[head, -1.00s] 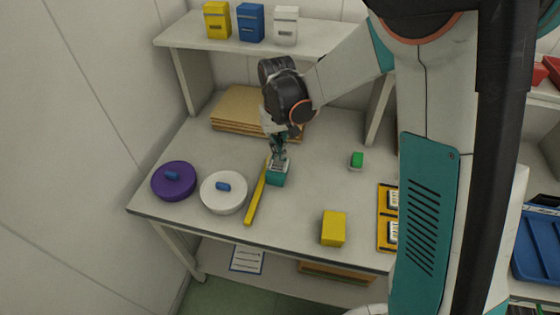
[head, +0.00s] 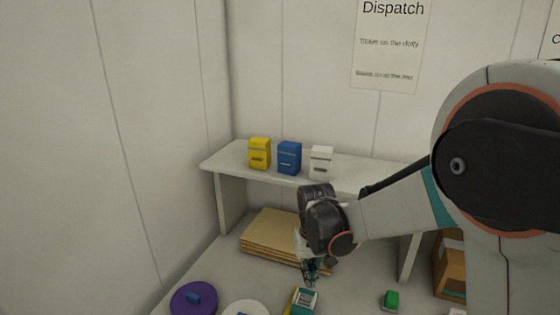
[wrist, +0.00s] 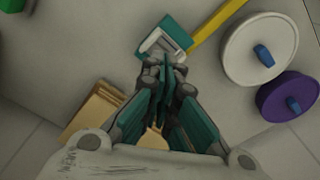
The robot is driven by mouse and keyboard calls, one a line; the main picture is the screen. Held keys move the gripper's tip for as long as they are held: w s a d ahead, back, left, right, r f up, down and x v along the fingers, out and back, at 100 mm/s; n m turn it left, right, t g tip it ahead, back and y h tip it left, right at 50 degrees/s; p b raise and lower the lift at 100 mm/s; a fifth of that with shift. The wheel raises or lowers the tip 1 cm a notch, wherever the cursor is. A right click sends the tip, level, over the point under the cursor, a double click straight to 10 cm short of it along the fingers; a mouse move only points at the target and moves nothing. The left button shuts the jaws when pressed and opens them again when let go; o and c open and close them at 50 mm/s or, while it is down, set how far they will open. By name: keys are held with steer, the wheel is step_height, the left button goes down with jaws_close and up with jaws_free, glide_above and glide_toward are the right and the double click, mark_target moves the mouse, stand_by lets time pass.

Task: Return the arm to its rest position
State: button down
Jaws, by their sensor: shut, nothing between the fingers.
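My gripper (head: 311,280) hangs low over the table (head: 355,285), pointing down, in the head view. Its arm reaches in from the right. In the wrist view my gripper (wrist: 166,68) has its fingers shut together with nothing between them. Just past the fingertips stands a teal block with a white frame-like top (wrist: 168,40). It also shows under my gripper in the head view (head: 304,302). The fingers overlap it in the picture, and I cannot tell whether they touch it.
A yellow strip (wrist: 215,28), a white round lid (wrist: 240,62) and a purple one (wrist: 280,100) lie beside the teal block. Brown boards (head: 268,238) lie behind. A shelf (head: 225,165) holds yellow, blue and white boxes. A small green item (head: 391,299) is right.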

steer(key=s+d+r+t+b, duration=0.1)
steer(key=s+d+r+t, duration=0.2)
steer(key=s+d+r, duration=0.45)
steer(key=s+d+r+t, duration=0.1)
steer(key=s+r+t, duration=0.1)
steer(key=s, duration=0.4)
steer(key=s+d+r+m+t+b, duration=0.1)
steer(key=s+d+r, duration=0.1)
steer(key=s, duration=0.5)
steer(key=shift+s+d+r+t, duration=0.2)
steer(key=shift+d+r+t, duration=0.1)
steer(key=shift+r+t, duration=0.1)
steer(key=shift+w, duration=0.1)
steer(key=n+g+p, duration=0.6)
steer(key=n+g, duration=0.1)
glide_above(305, 300)
step_height(305, 300, down, 13)
steer(key=shift+f+b, duration=2.4)
steer(key=shift+f, duration=0.65)
